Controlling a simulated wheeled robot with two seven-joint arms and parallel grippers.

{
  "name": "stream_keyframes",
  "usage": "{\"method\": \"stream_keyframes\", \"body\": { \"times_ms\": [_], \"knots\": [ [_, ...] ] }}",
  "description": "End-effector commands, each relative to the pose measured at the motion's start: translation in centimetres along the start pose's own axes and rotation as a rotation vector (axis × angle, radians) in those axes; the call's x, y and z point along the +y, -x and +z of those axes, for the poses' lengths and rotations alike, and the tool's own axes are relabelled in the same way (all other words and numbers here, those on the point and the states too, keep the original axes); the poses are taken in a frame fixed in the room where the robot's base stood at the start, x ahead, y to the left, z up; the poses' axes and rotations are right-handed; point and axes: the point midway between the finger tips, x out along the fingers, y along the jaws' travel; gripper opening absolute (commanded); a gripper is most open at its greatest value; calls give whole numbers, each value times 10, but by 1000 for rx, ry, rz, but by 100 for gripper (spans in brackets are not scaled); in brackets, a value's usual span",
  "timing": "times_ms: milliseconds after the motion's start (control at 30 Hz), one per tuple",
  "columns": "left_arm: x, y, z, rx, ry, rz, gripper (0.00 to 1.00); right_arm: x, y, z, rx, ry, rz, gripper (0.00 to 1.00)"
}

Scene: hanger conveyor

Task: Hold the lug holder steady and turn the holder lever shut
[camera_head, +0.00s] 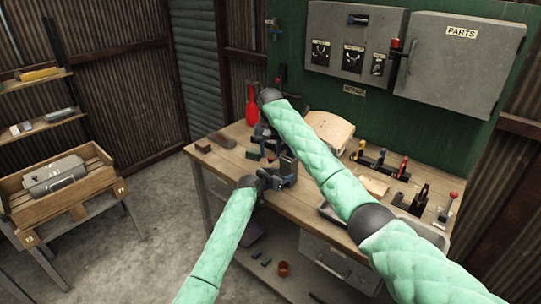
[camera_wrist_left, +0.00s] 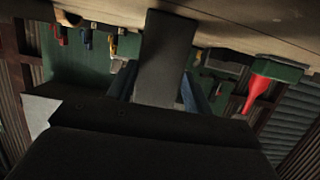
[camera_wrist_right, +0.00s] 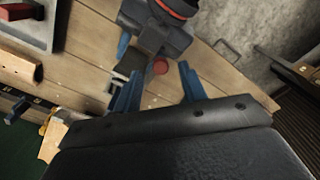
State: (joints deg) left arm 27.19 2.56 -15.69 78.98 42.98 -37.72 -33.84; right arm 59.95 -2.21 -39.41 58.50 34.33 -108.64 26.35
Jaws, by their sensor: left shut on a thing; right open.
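The lug holder (camera_head: 288,165) is a dark grey upright block at the front edge of the workbench. My left gripper (camera_head: 279,180) is shut on it; in the left wrist view the holder (camera_wrist_left: 166,60) stands between the blue fingers. In the right wrist view a small round red knob (camera_wrist_right: 160,67), apparently the end of the holder lever, shows beside dark grey parts. My right gripper (camera_wrist_right: 157,92) is open, its blue fingers apart on either side of the knob's line. In the head view the right arm partly hides that gripper. The lever's exact angle is unclear.
The wooden workbench (camera_head: 222,150) carries a red funnel-like bottle (camera_head: 252,106), a pale wooden block (camera_head: 330,130) and several coloured-handled tools to the right. A grey parts cabinet (camera_head: 460,65) hangs behind.

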Motion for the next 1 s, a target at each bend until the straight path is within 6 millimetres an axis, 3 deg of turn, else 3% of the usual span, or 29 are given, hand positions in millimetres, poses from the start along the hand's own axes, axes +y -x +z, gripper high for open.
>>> {"method": "stream_keyframes", "body": {
  "times_ms": [200,500,700,1000],
  "knots": [
    [0,0,1,-1,0,0,18,0,44,-1,3,0,-1,41],
    [0,0,1,-1,0,-1,18,0,88,-1,1,0,0,41],
    [0,0,1,-1,0,-1,18,0,99,0,0,-1,0,41],
    [0,0,1,-1,0,-1,18,0,100,0,0,0,0,41]
  ]
}}
